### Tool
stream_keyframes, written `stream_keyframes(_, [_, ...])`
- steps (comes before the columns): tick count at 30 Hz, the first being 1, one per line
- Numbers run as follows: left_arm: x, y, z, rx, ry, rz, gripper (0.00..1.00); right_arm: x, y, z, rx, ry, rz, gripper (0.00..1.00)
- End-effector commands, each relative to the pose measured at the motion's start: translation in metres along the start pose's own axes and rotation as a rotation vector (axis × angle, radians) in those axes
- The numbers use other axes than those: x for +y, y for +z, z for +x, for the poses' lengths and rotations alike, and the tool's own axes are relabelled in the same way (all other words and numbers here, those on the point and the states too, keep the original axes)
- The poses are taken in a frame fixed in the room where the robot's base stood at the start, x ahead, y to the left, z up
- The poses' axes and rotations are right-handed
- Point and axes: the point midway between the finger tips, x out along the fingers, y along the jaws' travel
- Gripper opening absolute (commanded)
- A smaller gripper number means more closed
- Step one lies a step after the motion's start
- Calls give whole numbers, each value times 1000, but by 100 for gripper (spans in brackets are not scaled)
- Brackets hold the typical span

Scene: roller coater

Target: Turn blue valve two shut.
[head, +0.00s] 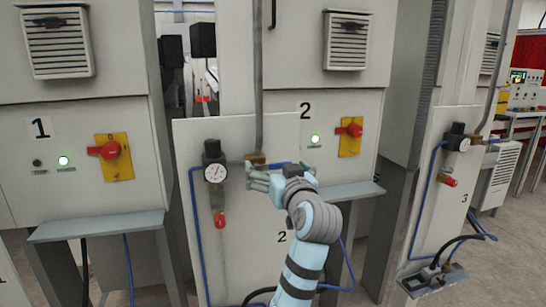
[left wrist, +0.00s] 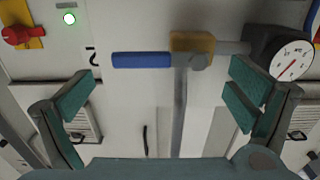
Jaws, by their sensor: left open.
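Blue valve two has a brass body (head: 255,158) and a blue lever handle (head: 280,164) on the panel marked 2, at the foot of a vertical grey pipe. In the left wrist view, which is upside down, the blue handle (left wrist: 141,60) lies horizontally, to the left of the brass body (left wrist: 190,44). My left gripper (head: 256,177) is in front of the valve, its fingers just below it in the head view. In the left wrist view the gripper (left wrist: 160,95) is open and empty, its fingers wide apart on either side of the valve. Contact is not visible.
A pressure gauge (head: 215,173) with a small red valve (head: 219,219) below it is left of the valve. A red switch on a yellow plate (head: 350,136) and a grey shelf (head: 350,193) are to the right. Panel 1 (head: 85,195) stands at left, panel 3 (head: 438,205) at right.

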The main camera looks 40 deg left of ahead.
Motion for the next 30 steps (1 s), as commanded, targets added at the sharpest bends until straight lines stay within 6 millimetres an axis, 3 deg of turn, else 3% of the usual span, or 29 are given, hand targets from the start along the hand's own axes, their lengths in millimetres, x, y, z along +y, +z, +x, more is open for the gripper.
stream_keyframes(6, [0, 1, 30, 0, -2, 1, 99, 2, 0, 5, 1, 3, -1, 40])
stream_keyframes(15, [0, 1, 33, -1, 0, -1, 98, 7, 0, 4, 0, 10, -4, 40])
stream_keyframes(28, [0, 1, 32, -1, 0, -1, 29, 7, 0, 4, 0, 10, -4, 40])
stream_keyframes(30, [0, 0, 32, -1, 0, 0, 28, 7, 0, 4, 0, 10, -4, 40])
